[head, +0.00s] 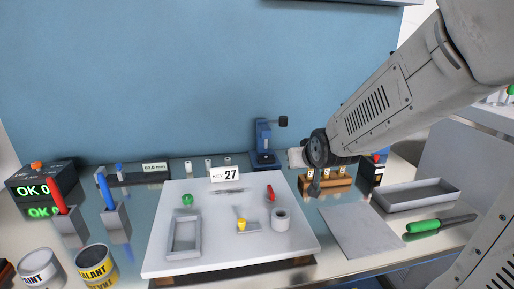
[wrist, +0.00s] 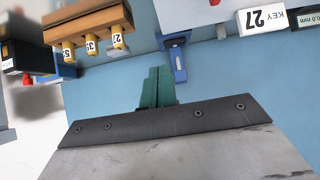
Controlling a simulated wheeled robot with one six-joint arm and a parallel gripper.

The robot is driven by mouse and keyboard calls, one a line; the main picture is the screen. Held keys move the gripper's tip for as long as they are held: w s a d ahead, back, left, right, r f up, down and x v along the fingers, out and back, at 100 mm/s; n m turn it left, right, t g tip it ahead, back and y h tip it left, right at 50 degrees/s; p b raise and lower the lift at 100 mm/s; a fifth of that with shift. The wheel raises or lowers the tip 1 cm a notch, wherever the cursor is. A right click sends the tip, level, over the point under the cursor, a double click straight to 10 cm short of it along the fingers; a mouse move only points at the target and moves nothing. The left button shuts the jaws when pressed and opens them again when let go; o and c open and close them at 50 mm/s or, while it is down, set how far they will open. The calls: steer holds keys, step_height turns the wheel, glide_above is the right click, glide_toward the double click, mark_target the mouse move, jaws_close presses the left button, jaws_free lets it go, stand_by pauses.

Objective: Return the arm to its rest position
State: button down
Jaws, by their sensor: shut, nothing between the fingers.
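My gripper (wrist: 158,88) shows in the wrist view as two green fingers closed together in front of a dark bar, with nothing between them. In the head view my grey arm reaches in from the upper right, its dark wrist joint in front of the blue wall above the wooden rack; the fingers are not clearly seen there. The fingers appear against the blue wall, apart from the objects.
The wooden rack (head: 340,184) with numbered yellow tags and the blue stand (head: 265,140) are near my wrist. The white board (head: 160,240) holds small parts. A grey tray (head: 415,195) and green-handled tool (head: 422,226) lie right. The grey mat (head: 360,230) is clear.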

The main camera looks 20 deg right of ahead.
steer(key=s+a+f+g, duration=0.1)
steer(key=s+g, duration=0.1)
steer(key=s, duration=0.1)
steer(key=s+a+f+g+y, duration=0.1)
steer(key=s+g, duration=0.1)
steer(key=s, duration=0.2)
steer(key=s+a+f+g, duration=0.1)
steer(key=s+g, duration=0.1)
steer(key=s, duration=0.2)
steer(key=shift+s+a+f+y, duration=0.2)
steer(key=shift+a+y, duration=0.1)
steer(key=shift+a, duration=0.05)
steer(key=s+a+r+n+g, duration=0.1)
steer(key=s+a+r, duration=0.1)
steer(key=s, duration=0.6)
steer(key=s+a+r+n+g, duration=0.1)
steer(key=s+a+r+g, duration=0.1)
steer(key=s+r, duration=0.3)
steer(key=s+a, duration=0.1)
steer(key=s, duration=0.1)
steer(key=shift+s+a+r+y, duration=0.2)
steer(key=shift+s+a+y, duration=0.1)
steer(key=shift+s+a, duration=0.05)
